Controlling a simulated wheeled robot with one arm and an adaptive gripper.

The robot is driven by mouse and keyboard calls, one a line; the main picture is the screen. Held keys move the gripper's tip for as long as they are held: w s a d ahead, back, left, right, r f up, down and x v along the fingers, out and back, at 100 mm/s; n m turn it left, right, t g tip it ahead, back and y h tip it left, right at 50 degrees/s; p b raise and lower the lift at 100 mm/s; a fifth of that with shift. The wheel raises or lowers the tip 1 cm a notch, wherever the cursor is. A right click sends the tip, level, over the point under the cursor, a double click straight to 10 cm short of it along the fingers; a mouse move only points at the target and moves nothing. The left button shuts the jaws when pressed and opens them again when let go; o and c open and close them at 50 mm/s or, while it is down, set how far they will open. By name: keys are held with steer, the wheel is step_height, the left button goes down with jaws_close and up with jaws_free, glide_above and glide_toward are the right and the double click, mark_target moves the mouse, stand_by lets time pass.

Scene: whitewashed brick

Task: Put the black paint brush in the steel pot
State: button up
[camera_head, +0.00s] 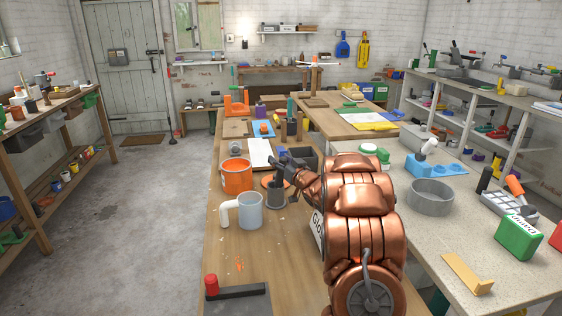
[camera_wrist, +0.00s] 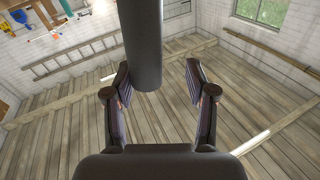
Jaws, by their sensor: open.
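My gripper (camera_head: 283,166) is at the end of my copper arm, over the wooden bench. In the wrist view my gripper (camera_wrist: 158,95) has its two fingers wide apart. A dark cylinder (camera_wrist: 140,45) comes in from the top edge, and its end lies between the fingers without visibly touching either. I cannot tell whether it is the black paint brush. In the head view a dark grey cylinder (camera_head: 276,194) stands just below my gripper. A wide grey round pot (camera_head: 431,197), perhaps the steel pot, stands on the pale right-hand counter. I cannot pick out the brush for sure.
An orange pot (camera_head: 237,178) and a grey-blue mug (camera_head: 250,212) with a white handle stand left of my gripper. A dark box (camera_head: 302,157) is behind it. The bench between mug and tool is mostly clear.

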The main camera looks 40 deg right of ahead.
steer(key=shift+r, duration=0.15)
step_height(320, 180, up, 10)
steer(key=p, duration=0.6)
steer(key=w+a, duration=0.2)
steer(key=a, duration=1.2)
steer(key=w+a+y+p, duration=0.1)
steer(key=w+a, duration=0.2)
steer(key=a, duration=1.1)
steer(key=shift+w+a+r+y+p, duration=0.3)
steer(key=shift+w+a+r, duration=0.05)
steer(key=shift+r, duration=0.05)
